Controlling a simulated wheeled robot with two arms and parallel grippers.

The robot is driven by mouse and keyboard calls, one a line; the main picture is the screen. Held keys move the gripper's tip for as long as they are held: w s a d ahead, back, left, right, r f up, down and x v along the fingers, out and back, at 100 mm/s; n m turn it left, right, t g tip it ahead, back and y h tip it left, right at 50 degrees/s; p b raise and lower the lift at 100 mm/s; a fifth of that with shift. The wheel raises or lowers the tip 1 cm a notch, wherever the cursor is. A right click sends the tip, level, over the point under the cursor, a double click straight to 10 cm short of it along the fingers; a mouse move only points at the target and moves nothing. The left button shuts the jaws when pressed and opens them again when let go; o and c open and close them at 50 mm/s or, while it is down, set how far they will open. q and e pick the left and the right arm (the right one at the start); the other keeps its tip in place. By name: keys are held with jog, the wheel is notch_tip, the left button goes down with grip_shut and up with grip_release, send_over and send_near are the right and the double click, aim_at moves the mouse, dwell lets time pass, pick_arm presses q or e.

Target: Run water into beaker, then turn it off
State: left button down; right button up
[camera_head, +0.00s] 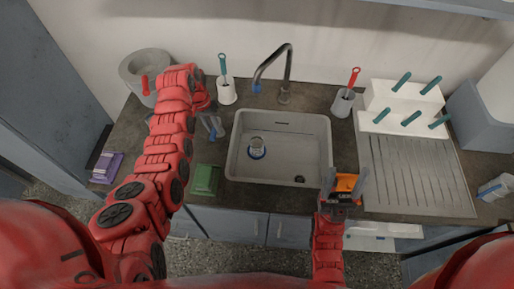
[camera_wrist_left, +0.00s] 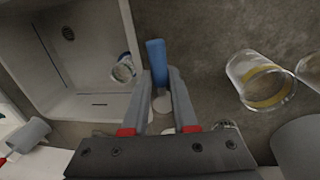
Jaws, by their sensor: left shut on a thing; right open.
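A clear beaker with a blue band (camera_head: 257,148) stands in the sink (camera_head: 325,150), in its left part; it also shows in the left wrist view (camera_wrist_left: 123,70). The grey tap (camera_head: 289,65) arches from behind the sink, its blue-tipped spout above the beaker in the head view. No water stream is visible. My left gripper (camera_head: 212,130) is left of the sink, shut on a blue handle (camera_wrist_left: 156,55) above the counter; the handle's lower end is partly hidden.
Brush holders (camera_head: 227,92) flank the tap. A rack (camera_head: 400,108) and drainboard (camera_head: 415,175) are at the right.

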pick_arm(q)
jog(key=shift+a, duration=0.15)
jog(key=c, duration=0.6)
grip_release()
jog(key=shift+r, duration=0.1)
jog(key=shift+r+b, duration=0.35)
jog(key=shift+r, duration=0.05)
jog(key=shift+a+r+p, duration=0.4)
jog(key=shift+a+r, duration=0.05)
jog(key=shift+r, duration=2.25)
jog(key=shift+a+r+p, duration=0.45)
jog(key=shift+r, duration=2.25)
jog(key=shift+a+r+p, duration=0.4)
jog(key=shift+a+r, duration=0.05)
jog(key=shift+r, duration=2.25)
jog(key=shift+w, duration=0.1)
